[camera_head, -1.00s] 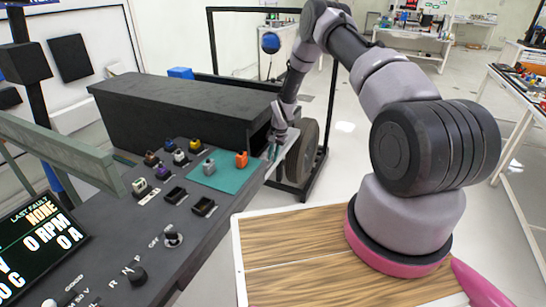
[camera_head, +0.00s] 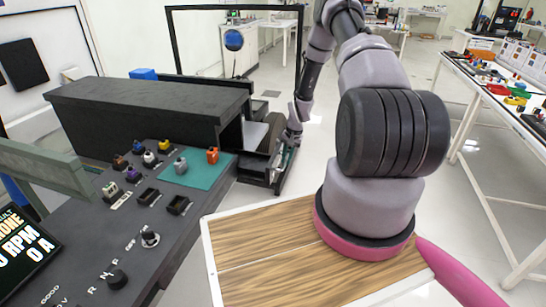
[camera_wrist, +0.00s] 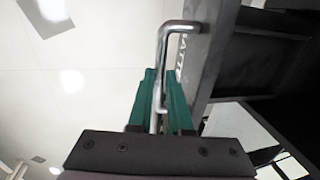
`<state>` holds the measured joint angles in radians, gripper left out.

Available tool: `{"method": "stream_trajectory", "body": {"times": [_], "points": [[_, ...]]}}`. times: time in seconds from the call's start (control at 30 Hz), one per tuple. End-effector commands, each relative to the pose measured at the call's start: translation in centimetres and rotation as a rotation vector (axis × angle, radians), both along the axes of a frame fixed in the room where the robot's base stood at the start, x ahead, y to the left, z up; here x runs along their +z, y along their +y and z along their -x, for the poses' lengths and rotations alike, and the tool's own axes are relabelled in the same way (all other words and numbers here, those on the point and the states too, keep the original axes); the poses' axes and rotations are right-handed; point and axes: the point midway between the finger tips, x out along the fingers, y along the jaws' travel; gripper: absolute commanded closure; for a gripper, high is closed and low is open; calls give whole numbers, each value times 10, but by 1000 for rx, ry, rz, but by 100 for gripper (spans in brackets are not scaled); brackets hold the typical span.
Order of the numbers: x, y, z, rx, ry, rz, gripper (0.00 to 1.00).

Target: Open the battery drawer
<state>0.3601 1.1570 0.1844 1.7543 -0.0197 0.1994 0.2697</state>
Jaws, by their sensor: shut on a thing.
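The battery drawer (camera_head: 256,170) sticks out to the right from the open end of a long dark housing (camera_head: 125,112). Its front panel carries lettering, partly hidden, in the wrist view (camera_wrist: 207,50). A bent metal bar handle (camera_wrist: 166,42) stands out from that panel. My gripper (camera_wrist: 163,95) has its teal fingers shut around the handle bar, one on each side. In the head view my gripper (camera_head: 289,147) is at the drawer's outer end, and the handle is too small to make out there.
A black frame (camera_head: 303,60) rises behind. A wooden-topped surface (camera_head: 265,255) is in front. Clear floor lies right of my gripper, before a long table (camera_head: 505,100).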

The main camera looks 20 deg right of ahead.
Motion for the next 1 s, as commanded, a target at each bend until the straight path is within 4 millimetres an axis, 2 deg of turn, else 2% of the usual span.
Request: {"method": "stream_trajectory", "body": {"times": [0.2, 0.57, 0.6, 0.63, 0.67, 1.0], "points": [[0, -13, 9, 0, 0, 0, 100], [0, -14, 10, 1, 0, 0, 100], [0, -14, 10, 1, 0, 0, 68], [0, -14, 10, 1, 0, 0, 56], [0, -14, 10, 1, 0, 0, 53], [3, -14, 10, 1, -1, 1, 53]]}}
